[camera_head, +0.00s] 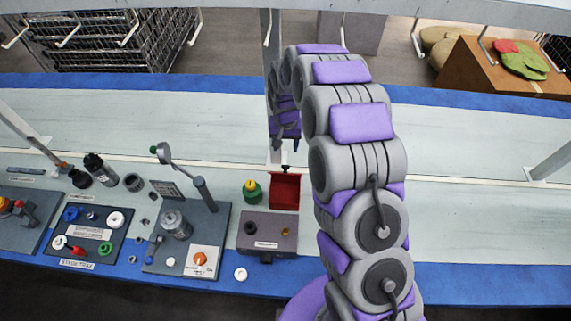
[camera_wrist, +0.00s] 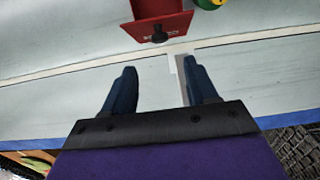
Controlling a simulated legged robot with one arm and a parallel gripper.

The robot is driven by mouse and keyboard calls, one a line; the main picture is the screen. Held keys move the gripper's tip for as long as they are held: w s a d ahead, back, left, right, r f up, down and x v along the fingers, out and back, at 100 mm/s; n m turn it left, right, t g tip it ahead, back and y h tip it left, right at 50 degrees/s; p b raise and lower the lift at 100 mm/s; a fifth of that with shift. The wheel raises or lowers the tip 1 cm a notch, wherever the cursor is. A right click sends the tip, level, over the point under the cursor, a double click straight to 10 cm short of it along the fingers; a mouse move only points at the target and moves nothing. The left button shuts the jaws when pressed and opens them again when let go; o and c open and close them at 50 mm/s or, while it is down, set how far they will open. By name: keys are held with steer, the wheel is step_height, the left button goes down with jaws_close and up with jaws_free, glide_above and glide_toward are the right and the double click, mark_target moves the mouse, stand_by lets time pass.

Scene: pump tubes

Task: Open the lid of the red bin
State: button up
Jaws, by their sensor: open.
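The red bin (camera_head: 285,193) stands on the light bench behind a grey box, with a small black knob (camera_head: 285,168) at its far edge. In the wrist view the red bin (camera_wrist: 153,8) is cut off by the top edge, and a red panel with a pale label and the black knob (camera_wrist: 158,36) faces me. I cannot tell for sure how far the lid is open. My gripper (camera_head: 285,144) points down just beyond the bin, apart from it. In the wrist view its two dark fingers (camera_wrist: 160,68) are spread and empty, with the knob ahead of them.
A green and yellow round part (camera_head: 252,191) stands close left of the bin. The grey box (camera_head: 267,234) is in front. A panel with a tilted post (camera_head: 205,193) stands further left. The bench beyond the bin is mostly clear, apart from a grey upright post (camera_head: 270,60).

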mark_target(286, 170)
step_height(286, 170, down, 12)
steer(key=shift+b, duration=0.9)
steer(key=shift+c, duration=0.5)
jaws_close()
